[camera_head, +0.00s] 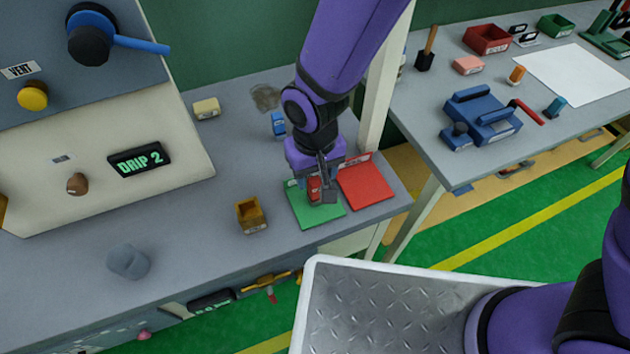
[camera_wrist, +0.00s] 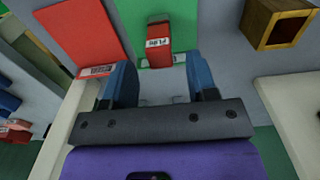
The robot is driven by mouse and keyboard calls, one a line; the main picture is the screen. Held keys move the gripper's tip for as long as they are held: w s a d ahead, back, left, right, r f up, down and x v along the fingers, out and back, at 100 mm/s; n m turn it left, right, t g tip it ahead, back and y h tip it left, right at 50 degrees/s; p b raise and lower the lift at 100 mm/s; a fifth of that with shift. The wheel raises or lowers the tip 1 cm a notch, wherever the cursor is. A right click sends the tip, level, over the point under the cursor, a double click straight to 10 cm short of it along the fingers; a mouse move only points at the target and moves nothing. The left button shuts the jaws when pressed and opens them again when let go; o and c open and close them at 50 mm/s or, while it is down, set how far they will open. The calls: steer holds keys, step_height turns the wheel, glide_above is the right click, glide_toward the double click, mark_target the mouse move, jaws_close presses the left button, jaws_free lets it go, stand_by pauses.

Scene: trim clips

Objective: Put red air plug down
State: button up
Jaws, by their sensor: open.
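The red air plug (camera_head: 314,188) stands on the green mat (camera_head: 323,215) on the grey bench. In the wrist view the plug (camera_wrist: 158,42) shows as a red block with a white label, standing on the green mat (camera_wrist: 187,22). My gripper (camera_head: 320,186) is just above the mat, right at the plug. In the wrist view its blue fingers (camera_wrist: 162,82) are spread apart, with the plug beyond the tips and roughly in line with the gap. Whether a finger touches the plug I cannot tell.
A red mat (camera_head: 366,185) lies right of the green one. An open wooden box (camera_head: 250,215) stands to the left, a small blue item (camera_head: 278,124) behind. A white post (camera_head: 385,75) rises close to my arm. A grey cup-like item (camera_head: 128,262) stands farther left.

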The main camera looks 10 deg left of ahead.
mark_target(315, 181)
step_height(315, 181, up, 7)
steer(key=shift+r, duration=0.1)
stand_by(0.4)
steer(key=w+d+r+m+t+y, duration=0.1)
steer(key=w+d+r+m, duration=0.15)
steer(key=d+r, duration=0.65)
steer(key=w+d+r+m+t, duration=0.1)
steer(key=w+d+r, duration=0.2)
steer(key=d+r, duration=0.55)
steer(key=s+d+r+m+t, duration=0.1)
steer(key=s+d+r, duration=0.1)
steer(key=d, duration=0.4)
steer(key=s+d+r+t, duration=0.1)
steer(key=s+d+r, duration=0.2)
steer(key=s+d, duration=0.2)
steer(key=s+d+r+m+t+h, duration=0.1)
steer(key=s+d, duration=0.3)
steer(key=d, duration=0.4)
steer(key=shift+r+m, duration=0.35)
steer(key=shift+r, duration=0.4)
